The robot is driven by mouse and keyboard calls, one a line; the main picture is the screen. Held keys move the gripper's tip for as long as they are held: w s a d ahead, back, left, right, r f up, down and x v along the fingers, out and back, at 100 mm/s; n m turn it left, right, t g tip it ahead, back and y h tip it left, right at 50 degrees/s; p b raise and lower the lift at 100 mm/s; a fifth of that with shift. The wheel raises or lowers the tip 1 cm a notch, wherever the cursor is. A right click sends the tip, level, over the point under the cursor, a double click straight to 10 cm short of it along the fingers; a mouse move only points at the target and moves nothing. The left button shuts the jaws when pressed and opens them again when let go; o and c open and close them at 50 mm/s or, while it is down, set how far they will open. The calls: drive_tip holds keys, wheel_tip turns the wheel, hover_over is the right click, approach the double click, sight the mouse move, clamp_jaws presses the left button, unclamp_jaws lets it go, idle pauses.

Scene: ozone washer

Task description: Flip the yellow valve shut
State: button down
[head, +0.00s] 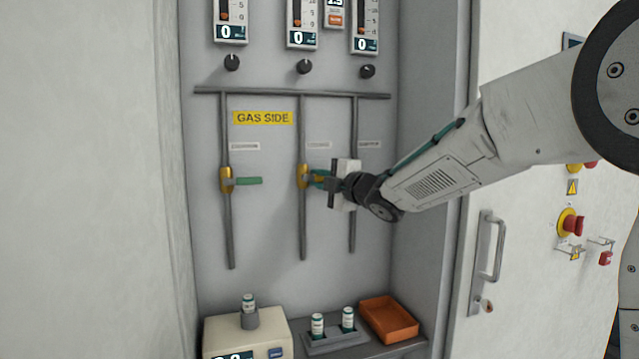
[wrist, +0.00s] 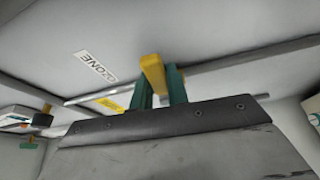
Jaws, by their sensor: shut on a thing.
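The middle valve (head: 303,176) has a brass-yellow body on a grey vertical pipe in the cabinet. Its yellow lever (wrist: 152,72) shows in the wrist view between two green fingertips. My gripper (head: 319,179) reaches in from the right at the middle valve, shut on that lever. The wrist view also shows my gripper (wrist: 159,88), with its dark edge covering the lower part of the lever. The lever's exact angle is hard to read in the head view, where the gripper covers it. An OZONE label (wrist: 95,68) is beside it in the wrist view.
A left valve (head: 226,180) has a green lever pointing right. The right pipe (head: 353,230) is partly hidden by my gripper. Below are a cream device (head: 225,332), capped vials (head: 317,325) in a holder and an orange tray (head: 390,320). The cabinet's right wall is close to my arm.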

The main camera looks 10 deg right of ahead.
drive_tip(key=shift+r+n, duration=0.2)
drive_tip(key=shift+n, duration=0.3)
drive_tip(key=c, duration=1.4)
unclamp_jaws()
drive_tip(key=shift+o, duration=0.2)
drive_tip(key=v, duration=0.8)
drive_tip(key=shift+r, duration=0.2)
drive_tip(key=shift+a, duration=0.15)
